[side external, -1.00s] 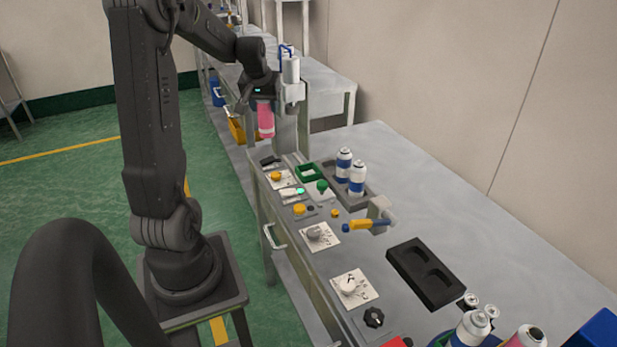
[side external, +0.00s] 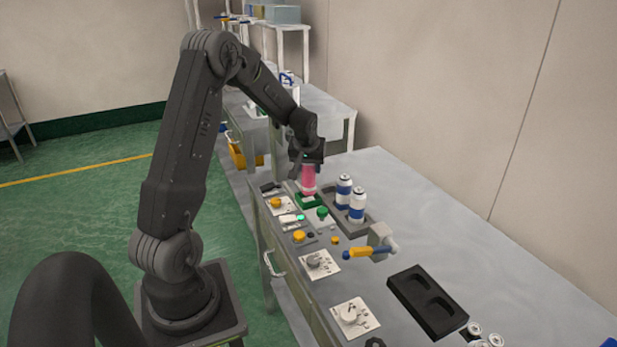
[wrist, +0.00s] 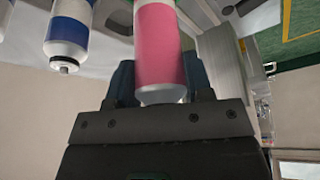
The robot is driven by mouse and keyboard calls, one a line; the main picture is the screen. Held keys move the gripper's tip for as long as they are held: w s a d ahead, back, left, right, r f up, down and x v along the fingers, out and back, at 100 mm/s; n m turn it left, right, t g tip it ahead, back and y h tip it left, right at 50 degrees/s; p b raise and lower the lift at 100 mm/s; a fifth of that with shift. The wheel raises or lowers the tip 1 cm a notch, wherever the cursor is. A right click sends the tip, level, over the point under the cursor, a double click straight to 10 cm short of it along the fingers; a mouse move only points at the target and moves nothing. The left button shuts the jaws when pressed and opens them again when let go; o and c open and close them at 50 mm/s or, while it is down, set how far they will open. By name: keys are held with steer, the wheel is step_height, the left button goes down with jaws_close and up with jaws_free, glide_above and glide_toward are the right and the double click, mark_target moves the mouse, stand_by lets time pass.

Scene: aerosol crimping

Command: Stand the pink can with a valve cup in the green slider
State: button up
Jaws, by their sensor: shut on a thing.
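The pink can (side external: 308,183) is upright under my gripper (side external: 309,164) in the side view. My gripper is shut on its upper end. In the wrist view the pink can (wrist: 160,45) sits between the two fingers, its silvery shoulder close to the palm. The valve cup is hidden by my gripper. The green slider (side external: 310,203) is on the bench directly below the can. The can's lower end meets the slider in the side view; I cannot tell whether it rests on its floor or is just above.
Two blue-and-white cans (side external: 357,204) stand in a dark tray just right of the slider. Knobs and buttons (side external: 319,263) line the bench front. A blue-and-orange handled part (side external: 372,251) sticks out nearby. An empty black two-slot tray (side external: 428,303) lies nearer the camera.

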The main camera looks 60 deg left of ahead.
mark_target(308, 177)
steer(key=shift+f, duration=1.85)
steer(key=shift+f, duration=0.2)
steer(key=o, duration=1.3)
steer(key=shift+c, duration=0.2)
